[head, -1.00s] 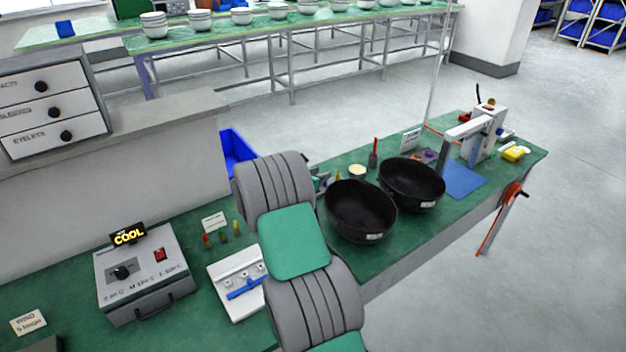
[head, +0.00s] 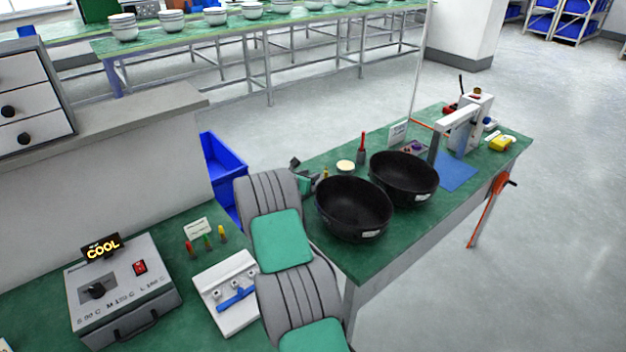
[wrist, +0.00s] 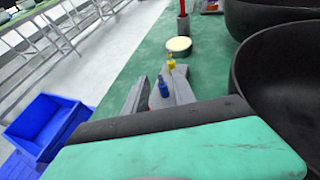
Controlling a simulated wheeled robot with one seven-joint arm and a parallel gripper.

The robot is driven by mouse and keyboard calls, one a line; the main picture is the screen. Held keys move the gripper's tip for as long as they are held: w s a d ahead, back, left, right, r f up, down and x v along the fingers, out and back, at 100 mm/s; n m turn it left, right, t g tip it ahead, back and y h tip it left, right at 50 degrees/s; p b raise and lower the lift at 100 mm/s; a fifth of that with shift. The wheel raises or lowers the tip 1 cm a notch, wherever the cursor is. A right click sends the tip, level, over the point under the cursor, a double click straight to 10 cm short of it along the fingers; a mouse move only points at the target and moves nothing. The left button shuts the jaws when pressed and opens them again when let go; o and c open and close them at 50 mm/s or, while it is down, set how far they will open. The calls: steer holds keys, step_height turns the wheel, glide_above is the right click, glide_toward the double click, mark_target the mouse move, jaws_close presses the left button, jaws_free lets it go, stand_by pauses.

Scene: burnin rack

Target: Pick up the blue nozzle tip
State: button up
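The blue nozzle tip (wrist: 163,87) stands upright in the wrist view, between the two grey fingers of my gripper (wrist: 160,88) and nearer the right finger. Green surface shows between it and the left finger, so the gripper looks open; I cannot tell whether the right finger touches the tip. A yellow nozzle tip (wrist: 171,64) stands just beyond it, and also shows in the head view (head: 326,174). In the head view my arm hides the blue tip, and my gripper's fingers are hard to make out left of the bowls.
Two black bowls (head: 354,208) (head: 404,178) stand close on the right. A blue bin (wrist: 46,122) is off the bench's left edge. A heater box (head: 122,286) and white fixture (head: 226,292) stand left.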

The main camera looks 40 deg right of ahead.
steer(key=x, duration=0.3)
steer(key=shift+w+d+f, duration=0.1)
steer(key=shift+d+f, duration=0.1)
steer(key=shift+c, duration=0.5)
jaws_close()
